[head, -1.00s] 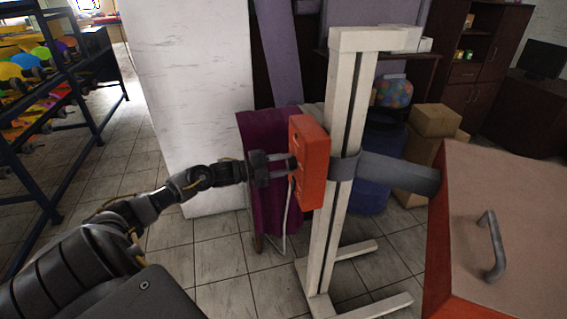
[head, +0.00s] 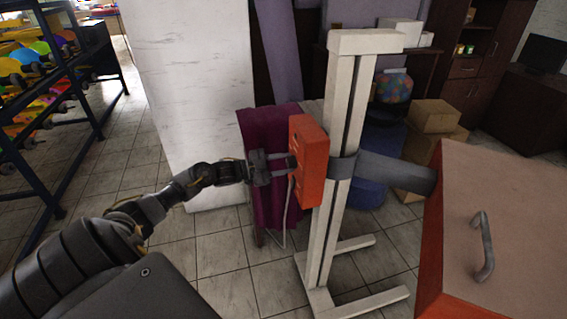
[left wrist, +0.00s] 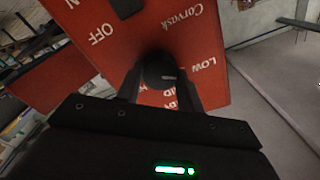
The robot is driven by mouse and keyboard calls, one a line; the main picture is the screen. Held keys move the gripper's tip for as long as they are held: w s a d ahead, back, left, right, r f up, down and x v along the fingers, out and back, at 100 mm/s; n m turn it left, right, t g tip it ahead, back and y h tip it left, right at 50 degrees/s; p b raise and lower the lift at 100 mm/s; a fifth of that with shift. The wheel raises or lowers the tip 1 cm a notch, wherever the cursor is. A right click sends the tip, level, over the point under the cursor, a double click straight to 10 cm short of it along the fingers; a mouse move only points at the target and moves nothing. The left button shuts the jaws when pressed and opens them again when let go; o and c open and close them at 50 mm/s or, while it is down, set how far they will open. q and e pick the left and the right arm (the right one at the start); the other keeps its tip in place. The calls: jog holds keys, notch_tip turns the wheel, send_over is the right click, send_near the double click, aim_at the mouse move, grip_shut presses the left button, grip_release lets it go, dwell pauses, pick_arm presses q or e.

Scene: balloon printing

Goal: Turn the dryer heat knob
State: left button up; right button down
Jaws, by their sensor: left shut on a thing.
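The dryer's control box (head: 310,163) is an orange-red box fixed to a white upright stand (head: 340,120). In the left wrist view its red face (left wrist: 125,52) carries white lettering, with OFF and LOW readable and other words partly covered. A round black heat knob (left wrist: 160,68) sits on that face near the LOW mark. My left gripper (head: 290,163) is at the box's left face. In the left wrist view the fingers (left wrist: 162,88) are shut around the knob, one on each side. My right gripper is not in view.
A grey duct (head: 398,172) runs from the stand to an orange cabinet (head: 500,215) with a handle at the right. A dark rack (head: 62,130) with balloons stands at the left. Cardboard boxes (head: 433,117) are behind. The tiled floor at front centre is clear.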

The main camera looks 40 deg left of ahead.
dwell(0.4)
pick_arm(q)
jog(key=o, duration=1)
jog(key=b+v, duration=0.2)
jog(key=v, duration=0.9)
jog(key=shift+b, duration=0.35)
